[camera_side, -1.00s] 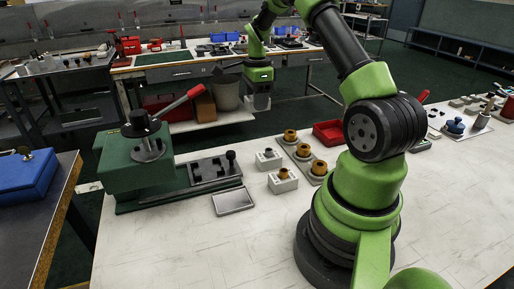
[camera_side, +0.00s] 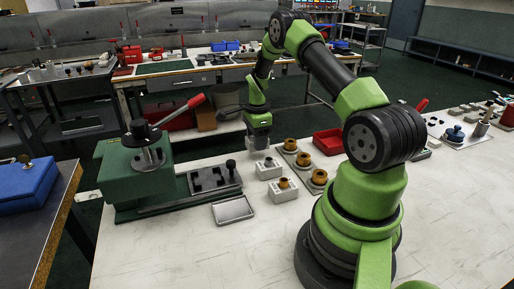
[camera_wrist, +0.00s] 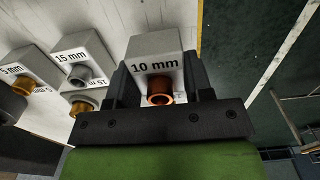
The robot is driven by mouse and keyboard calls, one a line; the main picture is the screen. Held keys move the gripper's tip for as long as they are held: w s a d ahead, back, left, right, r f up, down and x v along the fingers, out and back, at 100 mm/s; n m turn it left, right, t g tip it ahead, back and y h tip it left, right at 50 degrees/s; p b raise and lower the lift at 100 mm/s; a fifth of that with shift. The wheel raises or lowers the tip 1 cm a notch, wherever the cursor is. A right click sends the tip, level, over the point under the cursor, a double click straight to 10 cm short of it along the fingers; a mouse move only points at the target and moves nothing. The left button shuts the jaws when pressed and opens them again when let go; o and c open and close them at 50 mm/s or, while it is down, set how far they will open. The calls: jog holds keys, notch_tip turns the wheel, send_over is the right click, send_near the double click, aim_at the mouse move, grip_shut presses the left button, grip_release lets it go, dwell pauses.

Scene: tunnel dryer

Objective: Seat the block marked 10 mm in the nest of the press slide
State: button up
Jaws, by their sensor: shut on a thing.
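The grey-white block marked 10 mm (camera_wrist: 154,52), with a copper-coloured bushing, is between the jaws of my gripper (camera_wrist: 160,85) in the wrist view. In the side view my gripper (camera_side: 259,138) points down with the pale block below its green body, just behind the two blocks on the bench. The press slide (camera_side: 213,179) is a dark plate with cutouts and a black knob, left of and in front of my gripper. Its nest is too small to make out clearly. The green press (camera_side: 130,178) with a red lever stands left of it.
The 15 mm block (camera_wrist: 85,58) and 5 mm block (camera_wrist: 30,70) stand close by. A plate of brass bushings (camera_side: 304,166) and a red tray (camera_side: 329,140) are to the right. A shallow metal tray (camera_side: 233,210) lies before the slide.

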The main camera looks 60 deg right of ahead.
jog(key=shift+f, duration=1.45)
jog(key=shift+f, duration=0.15)
jog(key=o, duration=1.1)
jog(key=shift+o, duration=0.2)
